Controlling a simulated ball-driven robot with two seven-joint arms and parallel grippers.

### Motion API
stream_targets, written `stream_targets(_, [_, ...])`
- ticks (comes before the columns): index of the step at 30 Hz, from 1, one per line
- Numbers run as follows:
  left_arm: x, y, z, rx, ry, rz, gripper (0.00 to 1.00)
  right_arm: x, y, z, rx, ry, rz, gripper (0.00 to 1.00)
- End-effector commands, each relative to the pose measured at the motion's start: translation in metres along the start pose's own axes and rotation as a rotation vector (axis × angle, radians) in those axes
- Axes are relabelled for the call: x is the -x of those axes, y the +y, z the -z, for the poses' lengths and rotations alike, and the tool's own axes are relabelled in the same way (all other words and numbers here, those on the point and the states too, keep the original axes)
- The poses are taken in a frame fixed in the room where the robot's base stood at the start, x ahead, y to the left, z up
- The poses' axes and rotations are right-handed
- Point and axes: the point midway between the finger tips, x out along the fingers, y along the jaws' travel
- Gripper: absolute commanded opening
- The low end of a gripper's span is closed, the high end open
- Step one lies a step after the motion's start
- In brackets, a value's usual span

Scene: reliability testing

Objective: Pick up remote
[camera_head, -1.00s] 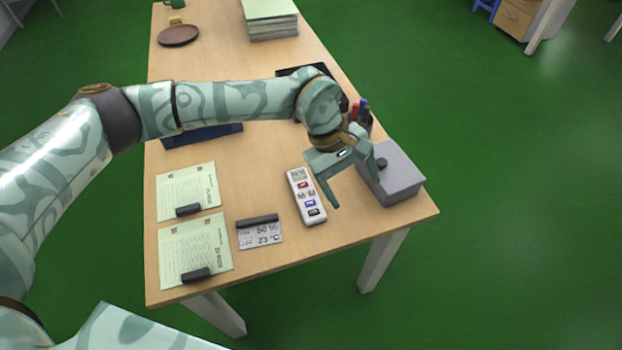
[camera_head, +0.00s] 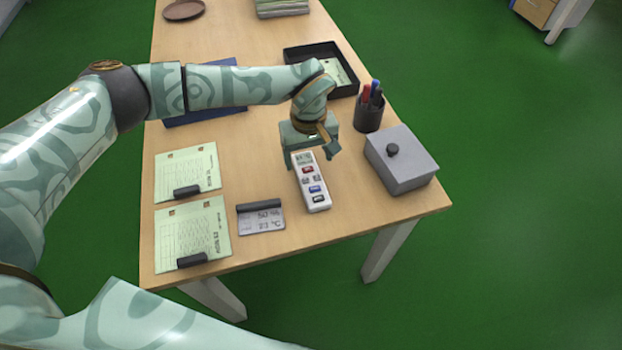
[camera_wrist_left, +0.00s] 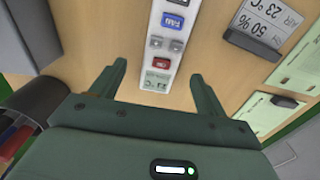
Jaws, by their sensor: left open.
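The remote (camera_head: 311,183) is a slim white bar with a small display and red, blue and dark buttons. It lies on the wooden table near the front edge. My left gripper (camera_head: 311,158) is open over the far end of the remote, where the display is. In the left wrist view the remote (camera_wrist_left: 170,40) runs up from between the two open fingers (camera_wrist_left: 160,82), apart from both. I cannot tell the exact height of the fingers above it. My right gripper is not in view.
A grey lidded box (camera_head: 402,165) and a pen cup (camera_head: 369,110) stand to the right. A small display unit (camera_head: 261,220) and two paper sheets (camera_head: 187,170) lie to the left. A black tray (camera_head: 300,54) sits behind. Table around the remote is clear.

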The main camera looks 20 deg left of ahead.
Motion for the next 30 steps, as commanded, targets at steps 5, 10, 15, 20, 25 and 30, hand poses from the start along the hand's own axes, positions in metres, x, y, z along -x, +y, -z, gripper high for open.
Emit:
stream_targets(5, [-0.035, -0.003, -0.004, 0.001, -0.007, 0.004, 0.75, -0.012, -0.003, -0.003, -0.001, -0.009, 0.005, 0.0])
stream_targets(10, [-0.047, -0.003, -0.004, 0.001, -0.004, 0.001, 0.75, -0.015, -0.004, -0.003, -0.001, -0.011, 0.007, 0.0])
stream_targets(15, [-0.045, -0.002, -0.003, 0.001, -0.002, 0.0, 0.69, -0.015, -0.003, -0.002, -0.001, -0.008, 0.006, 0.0])
stream_targets(20, [-0.045, -0.002, -0.003, 0.001, -0.002, 0.001, 0.24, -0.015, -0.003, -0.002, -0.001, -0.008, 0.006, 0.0])
stream_targets(25, [-0.045, -0.002, -0.003, 0.001, -0.002, 0.0, 0.22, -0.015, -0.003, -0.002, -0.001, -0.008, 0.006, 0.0])
stream_targets(30, [-0.042, -0.002, -0.003, 0.001, -0.002, 0.0, 0.22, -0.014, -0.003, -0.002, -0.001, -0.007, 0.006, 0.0])
